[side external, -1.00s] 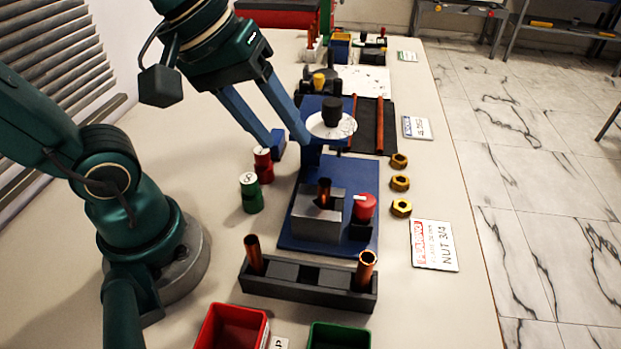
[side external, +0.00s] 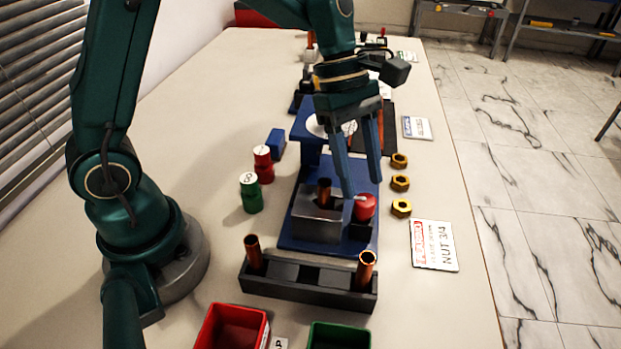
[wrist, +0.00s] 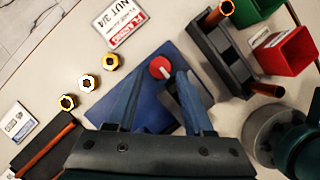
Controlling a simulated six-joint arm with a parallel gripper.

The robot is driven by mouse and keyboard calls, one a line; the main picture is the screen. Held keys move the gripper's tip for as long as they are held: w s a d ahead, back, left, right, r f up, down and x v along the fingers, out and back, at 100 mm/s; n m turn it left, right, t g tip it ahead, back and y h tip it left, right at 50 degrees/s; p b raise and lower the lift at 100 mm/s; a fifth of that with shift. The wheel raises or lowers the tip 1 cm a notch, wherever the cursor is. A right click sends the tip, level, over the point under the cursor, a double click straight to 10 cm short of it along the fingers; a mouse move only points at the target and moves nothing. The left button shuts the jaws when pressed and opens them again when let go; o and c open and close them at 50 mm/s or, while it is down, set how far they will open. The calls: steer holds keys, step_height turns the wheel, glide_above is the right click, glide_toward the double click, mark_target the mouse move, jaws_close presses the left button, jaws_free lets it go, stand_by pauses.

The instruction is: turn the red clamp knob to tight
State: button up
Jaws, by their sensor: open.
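The red clamp knob (side external: 365,207) stands on the right side of the blue base plate (side external: 292,243), beside a grey clamp block (side external: 314,226) that holds an upright copper tube (side external: 324,190). A white pointer mark shows on the knob's left side. My gripper (side external: 362,190) is open and empty, its blue fingers pointing down just above and behind the knob. In the wrist view the red knob (wrist: 160,67) lies between and just beyond the open fingertips (wrist: 157,76). The fingers partly hide the clamp block in that view.
A black rack (side external: 308,283) with copper tubes stands in front of the plate. Brass nuts (side external: 400,184) and a NUT 3/4 card (side external: 434,245) lie to the right. Red (side external: 263,170) and green (side external: 251,193) cylinders stand left. Red and green bins are nearest the camera.

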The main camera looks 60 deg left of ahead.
mark_target(365, 199)
steer(key=shift+x, duration=1.75)
steer(key=shift+c, duration=0.4)
jaws_close()
